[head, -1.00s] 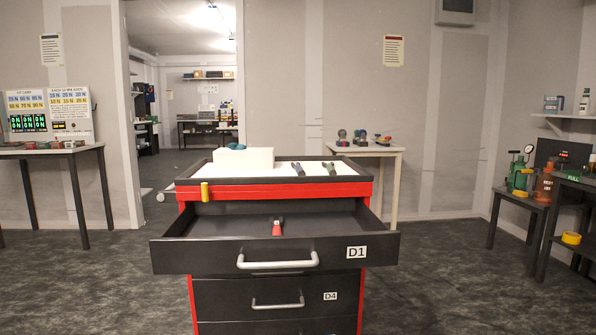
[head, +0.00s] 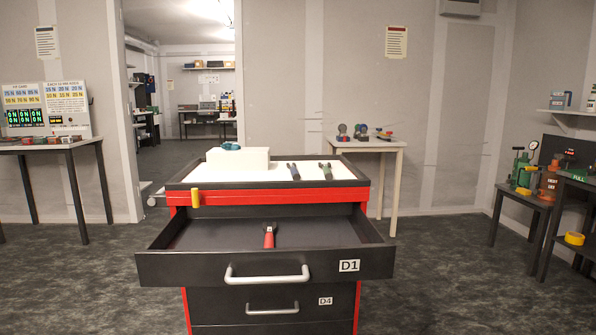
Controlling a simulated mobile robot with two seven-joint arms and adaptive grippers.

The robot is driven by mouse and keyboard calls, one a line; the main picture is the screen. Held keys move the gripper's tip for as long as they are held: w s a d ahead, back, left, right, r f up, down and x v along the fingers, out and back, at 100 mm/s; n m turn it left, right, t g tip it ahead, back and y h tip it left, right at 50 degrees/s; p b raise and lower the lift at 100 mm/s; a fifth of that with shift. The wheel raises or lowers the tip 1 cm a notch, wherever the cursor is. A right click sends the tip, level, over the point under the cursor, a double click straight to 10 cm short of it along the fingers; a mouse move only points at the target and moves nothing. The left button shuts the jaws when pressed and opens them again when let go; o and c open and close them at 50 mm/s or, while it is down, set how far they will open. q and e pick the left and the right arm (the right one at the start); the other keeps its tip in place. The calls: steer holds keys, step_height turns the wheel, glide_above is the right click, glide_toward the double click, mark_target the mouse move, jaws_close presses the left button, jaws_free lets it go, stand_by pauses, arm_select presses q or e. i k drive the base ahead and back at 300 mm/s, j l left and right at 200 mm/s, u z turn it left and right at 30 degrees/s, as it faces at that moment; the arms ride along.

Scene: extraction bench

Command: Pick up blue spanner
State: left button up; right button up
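A spanner with a dark bluish-purple handle (head: 294,172) lies on the white top of the red and black tool cart (head: 281,197). It is the likeliest blue spanner, though its colour is hard to tell at this size. A green-handled spanner (head: 327,172) lies to its right. A red spanner (head: 269,236) lies in the open top drawer, marked D1 (head: 349,265). Neither of my grippers is in view.
A white block (head: 238,160) with a teal object (head: 231,146) on it stands on the cart's left top. The open drawer juts out in front. A small table (head: 367,147) stands behind. A bench (head: 58,148) is at left, and a black stand (head: 524,199) at right.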

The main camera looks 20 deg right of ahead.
mark_target(294, 173)
steer(key=i+l, duration=0.2)
steer(key=l, duration=0.2)
steer(key=i+l, duration=0.2)
steer(key=l, duration=0.2)
steer(key=i+l, duration=0.2)
steer(key=l, duration=0.2)
steer(key=i+l+u, duration=0.1)
steer(key=l, duration=0.3)
steer(key=i+l, duration=0.25)
steer(key=l, duration=0.15)
steer(key=i+l, duration=0.2)
steer(key=l, duration=0.25)
steer(key=i+l, duration=0.15)
steer(key=l, duration=0.25)
steer(key=i+l, duration=0.2)
steer(key=l, duration=0.2)
steer(key=u, duration=0.05)
